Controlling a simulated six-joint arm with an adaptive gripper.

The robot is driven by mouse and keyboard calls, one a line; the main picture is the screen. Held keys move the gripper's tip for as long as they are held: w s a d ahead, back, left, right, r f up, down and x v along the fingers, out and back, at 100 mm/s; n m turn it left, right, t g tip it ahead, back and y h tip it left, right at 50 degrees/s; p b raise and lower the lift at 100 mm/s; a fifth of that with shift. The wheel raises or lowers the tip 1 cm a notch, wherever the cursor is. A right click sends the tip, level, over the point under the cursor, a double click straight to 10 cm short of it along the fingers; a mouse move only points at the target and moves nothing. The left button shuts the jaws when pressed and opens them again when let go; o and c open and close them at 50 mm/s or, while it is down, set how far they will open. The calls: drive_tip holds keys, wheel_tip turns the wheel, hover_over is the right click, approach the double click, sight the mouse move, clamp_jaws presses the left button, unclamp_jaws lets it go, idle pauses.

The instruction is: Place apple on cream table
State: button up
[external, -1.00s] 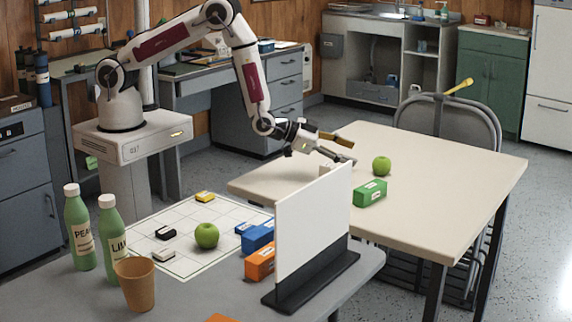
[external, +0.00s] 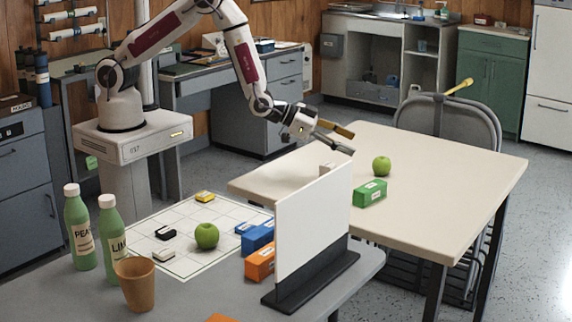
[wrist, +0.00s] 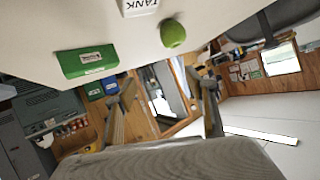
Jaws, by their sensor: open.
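A green apple (external: 381,166) rests on the cream table (external: 455,185), just behind a green box (external: 369,193). Another green apple (external: 206,236) sits on the white gridded mat on the grey table at the front. My gripper (external: 345,141) is open and empty above the left part of the cream table, to the left of the apple there. In the wrist view the open fingers (wrist: 165,100) have nothing between them. The apple (wrist: 172,34) and green box (wrist: 87,61) show on the cream tabletop there.
A white upright panel (external: 313,222) on a dark foot stands on the grey table's right side. Orange (external: 260,263) and blue (external: 258,234) boxes lie beside it. Two green bottles (external: 112,240) and a tan cup (external: 135,284) stand at left. The cream table's right part is clear.

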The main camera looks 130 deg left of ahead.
drive_tip(key=d+r+m+h, duration=0.1)
drive_tip(key=d+r+h, duration=0.2)
drive_tip(key=d+r, duration=0.85)
drive_tip(key=s+d+r+m+g+h, duration=0.1)
drive_tip(key=s+d+r+m+h, duration=0.15)
drive_tip(key=s+d+r, duration=0.7)
drive_tip(key=s+d+r+g, duration=0.1)
drive_tip(key=s+d, duration=0.3)
drive_tip(key=s, duration=0.6)
drive_tip(key=s+d+r+m+g+h, duration=0.1)
drive_tip(key=s+d, duration=0.3)
drive_tip(key=s, duration=0.6)
drive_tip(key=s+d+r+g+h, duration=0.1)
drive_tip(key=s+d, duration=0.3)
drive_tip(key=s, duration=0.6)
drive_tip(key=shift+s+r+g, duration=0.25)
drive_tip(key=shift+r+g, duration=0.05)
drive_tip(key=shift+g, duration=0.1)
